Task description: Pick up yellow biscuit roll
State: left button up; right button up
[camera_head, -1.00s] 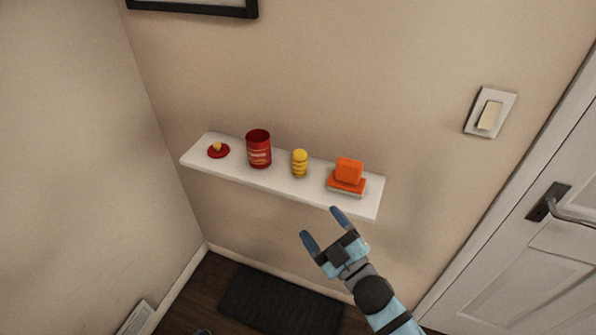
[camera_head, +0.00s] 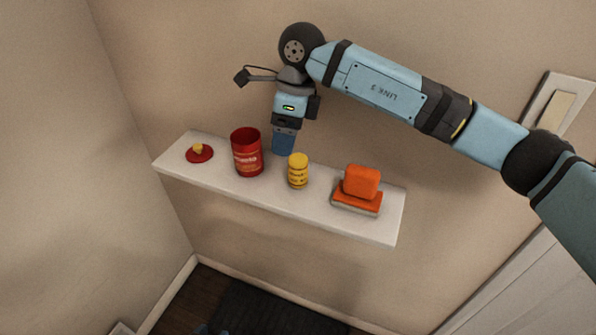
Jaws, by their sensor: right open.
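The yellow biscuit roll (camera_head: 298,171) stands upright on the white wall shelf (camera_head: 255,197), between the red tin and the orange block. My right gripper (camera_head: 284,146) points down from above, just behind and a little left of the roll in the picture. It is open. I see it nearly edge-on, with one blue finger showing, and nothing shows in it. I cannot tell whether the finger touches the roll. My left gripper is not in view.
A red tin (camera_head: 246,153) stands close left of the roll. Farther left lies a red lid with a yellow knob (camera_head: 199,153). An orange block on an orange-and-grey base (camera_head: 360,190) stands to the right. The wall is close behind the shelf.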

aim_at(298, 169)
jog(key=w+d, duration=0.1)
jog(key=w+d+r+t+h, duration=0.1)
jog(key=w+h, duration=0.1)
jog(key=shift+d+r, duration=0.25)
jog(key=shift+d, duration=0.15)
notch_tip(298, 169, down, 8)
jog(key=shift+r, duration=0.15)
jog(key=shift+s+a+f+p, duration=0.1)
jog(key=shift+f+p, duration=0.1)
jog(key=shift+f, duration=0.7)
jog(key=shift+s+a+f+p, duration=0.1)
jog(key=shift+a+f+p, duration=0.05)
jog(key=shift+f, duration=0.8)
jog(key=shift+a+f+p, duration=0.1)
jog(key=shift+f+p, duration=0.1)
jog(key=shift+f, duration=0.7)
jog(key=c, duration=1)
